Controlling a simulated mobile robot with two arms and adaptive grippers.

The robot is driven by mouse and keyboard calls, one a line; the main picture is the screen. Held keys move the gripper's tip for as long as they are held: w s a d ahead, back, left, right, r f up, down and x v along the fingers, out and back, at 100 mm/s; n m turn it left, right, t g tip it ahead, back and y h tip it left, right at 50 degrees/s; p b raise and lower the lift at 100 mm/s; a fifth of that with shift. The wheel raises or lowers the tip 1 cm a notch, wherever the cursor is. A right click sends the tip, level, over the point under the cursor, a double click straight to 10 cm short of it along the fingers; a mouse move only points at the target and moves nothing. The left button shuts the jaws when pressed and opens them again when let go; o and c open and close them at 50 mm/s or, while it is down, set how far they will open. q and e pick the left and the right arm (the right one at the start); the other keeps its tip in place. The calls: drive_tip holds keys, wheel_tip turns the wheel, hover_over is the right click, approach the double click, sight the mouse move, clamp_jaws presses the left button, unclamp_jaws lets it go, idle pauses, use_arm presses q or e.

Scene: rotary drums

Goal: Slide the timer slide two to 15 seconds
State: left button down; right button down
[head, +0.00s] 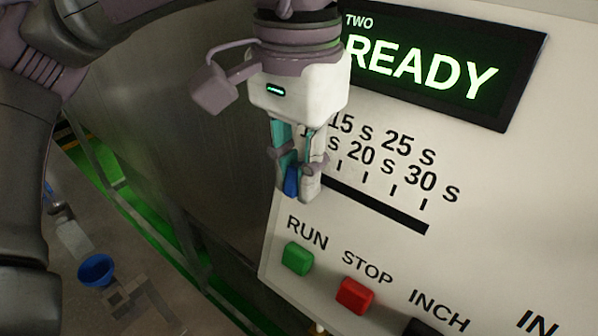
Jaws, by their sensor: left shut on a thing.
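The timer slide two (292,184) is a blue knob at the left end of a black slot (378,208) on the white panel. My left gripper (297,190) is shut on this knob, and its fingers hide much of it. Tick marks and the labels 15 s, 20 s, 25 s and 30 s show above the slot to the right of the gripper. The labels further left are hidden behind the fingers. The display (440,60) above reads TWO READY. My right gripper does not show.
Below the slot are a green RUN button (298,258), a red STOP button (355,295) and a dark INCH button (424,328), partly cut off. A grey metal wall lies left of the panel. A blue funnel-like thing (96,269) is at the lower left.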

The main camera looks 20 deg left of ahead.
use_arm(q)
drive_tip(key=shift+s+d, duration=0.25)
drive_tip(key=shift+d, duration=0.35)
drive_tip(key=shift+s+d, duration=0.2)
drive_tip(key=shift+d, duration=0.35)
drive_tip(key=c, duration=1.1)
unclamp_jaws()
drive_tip(key=shift+d, duration=0.15)
wheel_tip(320, 180, up, 12)
